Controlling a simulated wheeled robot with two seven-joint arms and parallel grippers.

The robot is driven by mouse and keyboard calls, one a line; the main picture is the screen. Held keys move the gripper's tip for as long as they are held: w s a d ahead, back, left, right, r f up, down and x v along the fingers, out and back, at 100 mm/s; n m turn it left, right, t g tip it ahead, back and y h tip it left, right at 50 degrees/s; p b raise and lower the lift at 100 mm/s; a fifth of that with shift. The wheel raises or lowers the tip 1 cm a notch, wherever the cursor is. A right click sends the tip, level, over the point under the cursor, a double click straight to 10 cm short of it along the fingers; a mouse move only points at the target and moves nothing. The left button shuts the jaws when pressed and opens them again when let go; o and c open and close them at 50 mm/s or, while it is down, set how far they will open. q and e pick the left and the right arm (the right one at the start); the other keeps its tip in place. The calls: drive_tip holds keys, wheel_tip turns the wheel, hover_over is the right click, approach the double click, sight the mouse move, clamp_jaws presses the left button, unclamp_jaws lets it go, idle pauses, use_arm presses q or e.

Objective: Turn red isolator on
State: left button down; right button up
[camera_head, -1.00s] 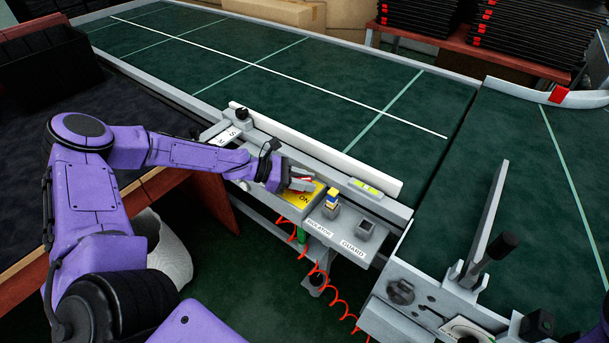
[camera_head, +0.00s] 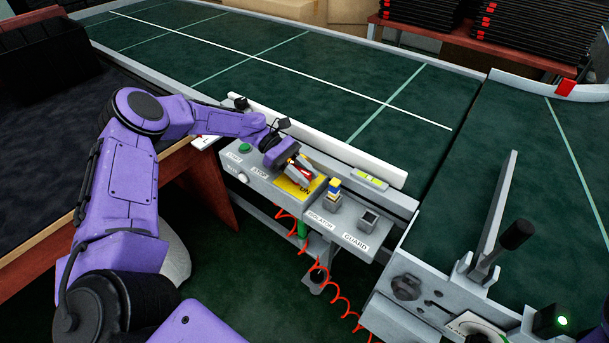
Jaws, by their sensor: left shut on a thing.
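The red isolator (camera_head: 304,173) sits on a yellow plate (camera_head: 289,187) on the grey control panel beside the conveyor. Only part of its red handle shows, and black lettering on the plate is partly covered. My left gripper (camera_head: 300,169) reaches in from the left and is shut on the red handle. The gripper hides much of the handle, so its exact angle is hard to tell. My right gripper is not in view.
Beside the isolator are a yellow-and-blue topped post (camera_head: 334,191) and a grey square block (camera_head: 368,220) near the GUARD label. A green button (camera_head: 245,149) is at the panel's left. The belt (camera_head: 290,75) is empty.

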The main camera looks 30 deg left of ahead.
use_arm(q)
drive_tip(key=shift+s, duration=0.1)
idle(0.4)
drive_tip(key=c, duration=1)
unclamp_jaws()
drive_tip(key=shift+o, duration=0.2)
drive_tip(key=b+v, duration=0.1)
drive_tip(key=v, duration=0.9)
drive_tip(key=shift+a, duration=0.25)
